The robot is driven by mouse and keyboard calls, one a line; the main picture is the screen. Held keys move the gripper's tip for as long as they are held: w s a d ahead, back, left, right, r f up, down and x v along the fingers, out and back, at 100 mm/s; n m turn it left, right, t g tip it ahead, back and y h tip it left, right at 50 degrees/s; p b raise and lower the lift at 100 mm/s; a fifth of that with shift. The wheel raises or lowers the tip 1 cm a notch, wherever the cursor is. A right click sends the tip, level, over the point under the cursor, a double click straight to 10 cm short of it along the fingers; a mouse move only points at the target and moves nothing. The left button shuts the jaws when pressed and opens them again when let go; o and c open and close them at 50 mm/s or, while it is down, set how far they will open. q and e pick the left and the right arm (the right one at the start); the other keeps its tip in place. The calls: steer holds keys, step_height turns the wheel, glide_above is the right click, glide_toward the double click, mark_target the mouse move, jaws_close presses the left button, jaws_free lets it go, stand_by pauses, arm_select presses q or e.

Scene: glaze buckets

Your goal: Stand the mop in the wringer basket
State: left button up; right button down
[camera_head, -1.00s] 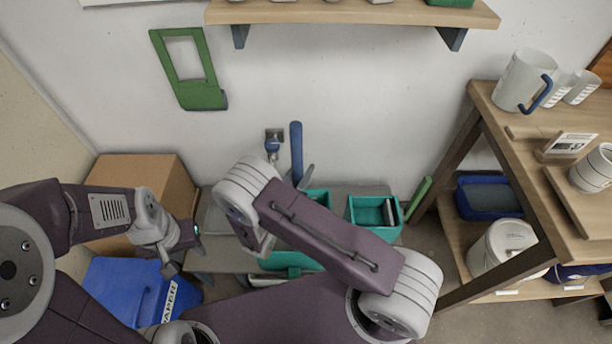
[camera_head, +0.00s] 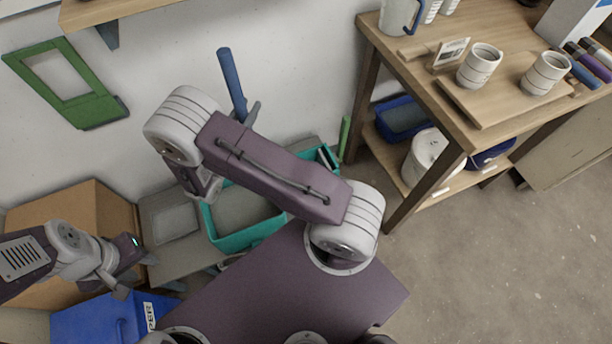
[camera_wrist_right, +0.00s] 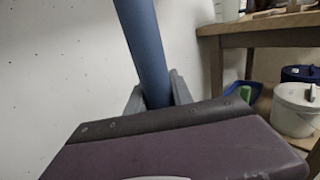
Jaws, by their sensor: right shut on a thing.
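The mop's blue handle (camera_head: 231,82) rises above my right arm in the head view, leaning slightly left. My right gripper (camera_head: 246,112) is shut on it. In the right wrist view the handle (camera_wrist_right: 143,45) stands between the grey fingers (camera_wrist_right: 158,95). The mop's head is hidden behind my arm. A large teal tub (camera_head: 235,241) and a smaller teal container (camera_head: 327,157) with a grey and black thing at it are partly behind my arm. I cannot tell which part is the wringer basket. My left gripper (camera_head: 137,275) is open and empty at lower left.
A cardboard box (camera_head: 75,215) and a blue bin (camera_head: 90,320) stand at left, close to my left gripper. A wooden shelf table (camera_head: 395,55) with mugs stands at right; a white bucket (camera_head: 428,155) is on its lower shelf. Floor at right is clear.

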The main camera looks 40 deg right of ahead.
steer(key=s+d+r+m+g+h+b, duration=0.1)
steer(key=s+d+r+m+g, duration=0.15)
steer(key=d, duration=0.35)
steer(key=s+d+r+m+g+h, duration=0.1)
steer(key=s+d+r+m+g, duration=0.1)
steer(key=d+g, duration=0.3)
steer(key=s+d+r+m+g+h+b, duration=0.1)
steer(key=s+d+r+m+g, duration=0.15)
steer(key=d, duration=0.35)
step_height(320, 180, down, 18)
steer(key=n+t+b, duration=0.1)
steer(key=b, duration=0.4)
steer(key=shift+d, duration=0.15)
steer(key=shift+f+b, duration=0.15)
steer(key=shift+b, duration=0.15)
steer(key=c, duration=1.1)
jaws_free()
steer(key=shift+w, duration=0.1)
